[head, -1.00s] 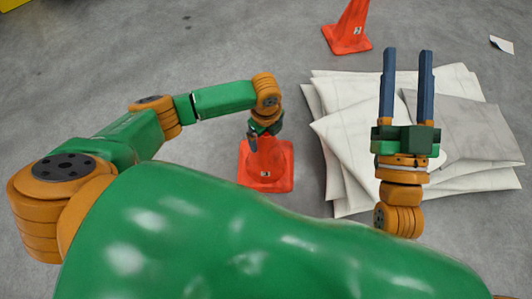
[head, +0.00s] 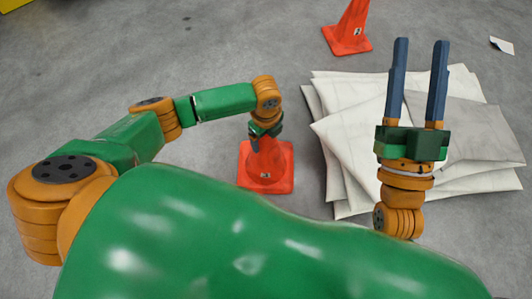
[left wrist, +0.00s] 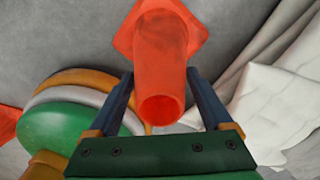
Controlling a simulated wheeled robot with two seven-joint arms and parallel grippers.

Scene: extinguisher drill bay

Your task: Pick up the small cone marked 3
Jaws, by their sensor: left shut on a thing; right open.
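An orange cone (head: 279,172) stands upright on the grey floor in the middle of the head view. A small mark shows low on its base, too small to read. My left gripper (head: 256,143) is at its top, shut on it. In the left wrist view the cone (left wrist: 160,70) lies between the two blue fingers, its round open top towards the camera. My right gripper (head: 417,85) is open and empty above the sheets.
A pile of white and grey folded sheets (head: 345,135) lies to the right of the held cone. A small white paper (head: 502,45) lies at the top right. A yellow edge (head: 12,4) shows at the top left. The floor between the cones is clear.

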